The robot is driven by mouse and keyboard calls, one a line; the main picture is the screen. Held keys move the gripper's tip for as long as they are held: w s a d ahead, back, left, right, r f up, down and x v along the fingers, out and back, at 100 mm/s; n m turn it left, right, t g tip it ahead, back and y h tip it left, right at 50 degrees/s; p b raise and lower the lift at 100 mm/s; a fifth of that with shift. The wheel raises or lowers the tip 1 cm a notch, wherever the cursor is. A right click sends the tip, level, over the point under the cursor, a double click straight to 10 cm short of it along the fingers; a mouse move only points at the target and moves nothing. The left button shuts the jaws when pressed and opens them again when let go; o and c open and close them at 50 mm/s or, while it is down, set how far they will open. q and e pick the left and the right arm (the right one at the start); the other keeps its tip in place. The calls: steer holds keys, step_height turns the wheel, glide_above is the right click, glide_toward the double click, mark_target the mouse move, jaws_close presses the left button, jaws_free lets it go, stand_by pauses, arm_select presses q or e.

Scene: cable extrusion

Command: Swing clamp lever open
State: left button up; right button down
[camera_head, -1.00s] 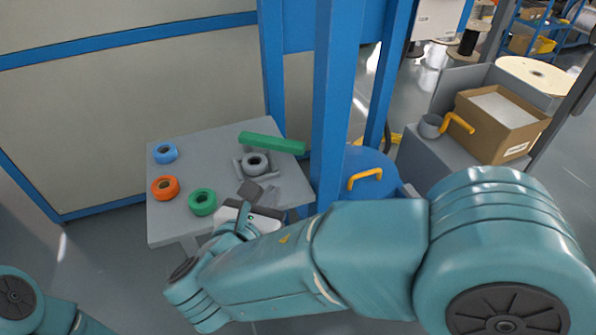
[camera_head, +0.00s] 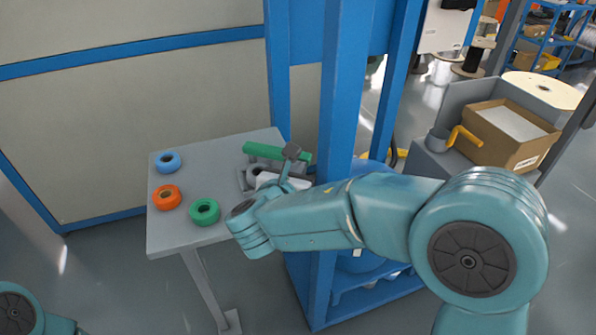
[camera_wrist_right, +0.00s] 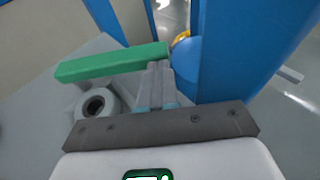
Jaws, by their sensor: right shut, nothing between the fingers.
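The clamp lever appears as a long green bar (camera_head: 262,151) lying across the far right part of the grey table; it also shows in the wrist view (camera_wrist_right: 105,63). My left gripper is out of view.
Blue (camera_head: 168,162), orange (camera_head: 166,197) and green (camera_head: 205,211) rings lie on the left part of the table (camera_head: 215,170). A blue post (camera_head: 340,100) stands close to the right of the lever. A cardboard box (camera_head: 505,135) is farther right.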

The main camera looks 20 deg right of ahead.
steer(key=shift+w+d, duration=0.1)
steer(key=shift+d, duration=0.05)
steer(key=shift+w+d, duration=0.5)
steer(key=shift+d, duration=0.2)
steer(key=shift+a, duration=0.1)
